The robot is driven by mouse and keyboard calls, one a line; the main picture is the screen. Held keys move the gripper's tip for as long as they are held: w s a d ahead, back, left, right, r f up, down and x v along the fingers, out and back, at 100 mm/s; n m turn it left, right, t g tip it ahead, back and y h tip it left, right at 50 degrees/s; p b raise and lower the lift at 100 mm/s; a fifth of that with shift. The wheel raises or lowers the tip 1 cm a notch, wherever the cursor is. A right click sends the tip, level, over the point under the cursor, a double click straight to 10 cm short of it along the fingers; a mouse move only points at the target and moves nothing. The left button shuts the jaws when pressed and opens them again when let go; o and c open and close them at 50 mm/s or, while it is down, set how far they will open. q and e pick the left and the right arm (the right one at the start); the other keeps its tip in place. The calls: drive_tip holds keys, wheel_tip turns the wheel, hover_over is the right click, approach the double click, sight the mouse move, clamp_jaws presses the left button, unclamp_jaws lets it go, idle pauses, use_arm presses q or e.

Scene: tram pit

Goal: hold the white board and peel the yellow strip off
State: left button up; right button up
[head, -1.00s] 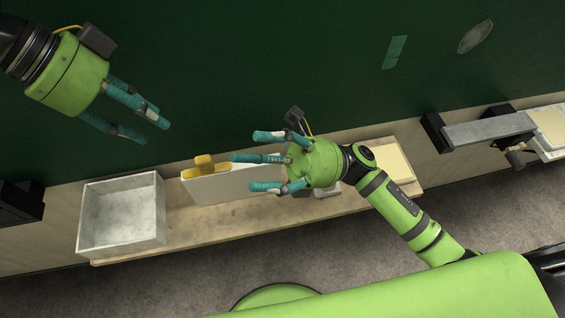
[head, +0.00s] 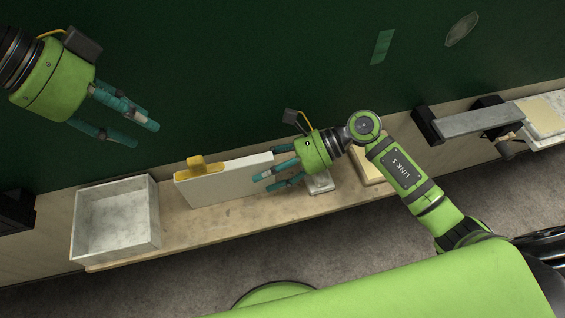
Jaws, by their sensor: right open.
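The white board (head: 230,182) stands on its long edge on the wooden shelf (head: 196,222). The yellow strip (head: 203,166) lies along the top left of the board, with a raised tab. My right gripper (head: 267,167) is open at the right end of the board. Its fingers point left and overlap that end in the view; I cannot tell whether they touch it. My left gripper (head: 145,136) is open and empty, up and to the left of the board, against the dark green wall.
An open grey-white box (head: 116,218) stands on the shelf left of the board. A small grey item (head: 320,184) and a pale yellow block (head: 368,172) lie to the right. A grey bar on black brackets (head: 476,122) sticks out further right.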

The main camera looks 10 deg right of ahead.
sight(235, 181)
drive_tip(key=shift+x, duration=1.35)
drive_tip(key=c, duration=0.3)
drive_tip(key=shift+c, duration=0.2)
clamp_jaws()
